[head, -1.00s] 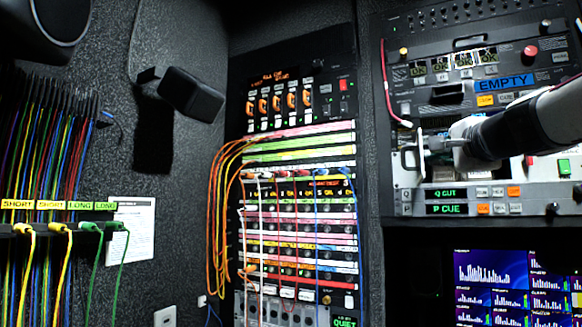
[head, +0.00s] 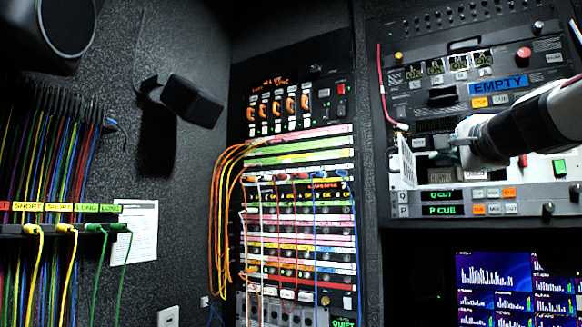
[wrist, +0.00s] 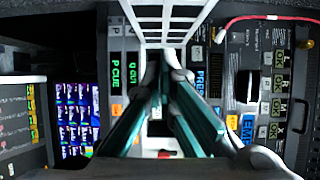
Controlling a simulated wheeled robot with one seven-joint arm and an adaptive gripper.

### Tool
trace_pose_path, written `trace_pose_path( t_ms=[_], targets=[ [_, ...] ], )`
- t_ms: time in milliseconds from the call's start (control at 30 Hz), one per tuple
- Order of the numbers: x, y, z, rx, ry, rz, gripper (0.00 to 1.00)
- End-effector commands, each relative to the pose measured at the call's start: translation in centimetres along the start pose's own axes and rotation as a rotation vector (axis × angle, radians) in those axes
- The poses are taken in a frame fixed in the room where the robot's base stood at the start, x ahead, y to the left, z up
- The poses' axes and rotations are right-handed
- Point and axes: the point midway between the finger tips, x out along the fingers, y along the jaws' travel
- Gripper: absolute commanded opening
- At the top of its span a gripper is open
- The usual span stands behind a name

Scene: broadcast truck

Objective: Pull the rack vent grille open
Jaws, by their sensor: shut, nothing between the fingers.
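The rack vent grille (head: 406,160) is a pale slatted panel standing swung out at the left side of its rack unit, seen nearly edge-on in the head view. A dark recess (head: 432,126) shows to its right. In the wrist view the grille (wrist: 172,12) fills the top middle, with its white bars and openings visible. My gripper (head: 452,143) is to the right of the grille, in front of the opening. In the wrist view its fingertips (wrist: 164,58) are together and empty, just below the grille's bars. I cannot tell whether they touch it.
The rack around it holds the blue EMPTY label (head: 499,84), a red button (head: 523,54) and a red cable (head: 384,90). Q CUT and P CUE displays (head: 441,202) sit below. Monitors (head: 515,285) are lower right. A patch bay with cables (head: 300,220) stands left.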

Motion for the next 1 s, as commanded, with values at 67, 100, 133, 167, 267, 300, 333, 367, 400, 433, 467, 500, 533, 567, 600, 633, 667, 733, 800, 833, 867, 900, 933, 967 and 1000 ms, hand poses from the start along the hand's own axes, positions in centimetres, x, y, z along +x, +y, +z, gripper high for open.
trace_pose_path(
  t_ms=[67, 100, 133, 167, 267, 300, 333, 367, 400, 433, 467, 500, 533, 567, 600, 633, 667, 733, 800, 833, 867, 900, 933, 967, 1000],
  targets=[
    [-1.2, -0.2, 0.5, -0.003, -0.003, -0.004, 0.00],
    [-1.8, -0.2, 0.7, -0.003, -0.003, -0.004, 0.00],
    [-2.2, -0.1, 0.8, -0.002, -0.003, -0.004, 0.00],
    [-2.6, -0.2, 0.8, -0.002, -0.002, -0.004, 0.00],
    [-4.2, -0.2, 1.3, -0.002, -0.002, -0.004, 0.00],
    [-4.9, -0.2, 1.4, -0.002, -0.002, -0.005, 0.00],
    [-5.4, -0.2, 1.6, -0.003, -0.002, -0.004, 0.00],
    [-5.9, -0.2, 1.7, -0.003, -0.001, -0.005, 0.00],
    [-6.5, -0.2, 1.8, -0.002, -0.001, -0.005, 0.00],
    [-6.9, -0.2, 1.9, -0.002, -0.001, -0.004, 0.00],
    [-7.3, -0.1, 2.0, -0.002, -0.001, -0.003, 0.00],
    [-7.7, -0.1, 2.2, -0.002, -0.002, -0.003, 0.00],
    [-8.0, -0.2, 2.3, -0.002, -0.002, -0.004, 0.00],
    [-8.2, -0.1, 2.3, -0.002, -0.002, -0.003, 0.00],
    [-8.5, -0.1, 2.4, -0.001, -0.002, -0.002, 0.00],
    [-8.6, -0.1, 2.4, -0.001, -0.002, -0.002, 0.00],
    [-8.7, -0.1, 2.5, -0.001, -0.002, -0.002, 0.00],
    [-8.9, -0.1, 2.5, -0.001, -0.002, -0.001, 0.00],
    [-8.9, -0.1, 2.5, -0.001, -0.002, -0.001, 0.00],
    [-8.9, -0.1, 2.5, -0.001, -0.002, -0.001, 0.00],
    [-8.9, -0.1, 2.5, -0.001, -0.002, -0.001, 0.00],
    [-8.9, -0.1, 2.5, -0.001, -0.002, -0.001, 0.00],
    [-8.9, -0.1, 2.5, -0.001, -0.002, -0.001, 0.00],
    [-8.9, 0.0, 2.5, -0.002, -0.003, -0.001, 0.00],
    [-8.9, 0.8, 3.1, -0.023, -0.017, 0.018, 0.00]
  ],
)
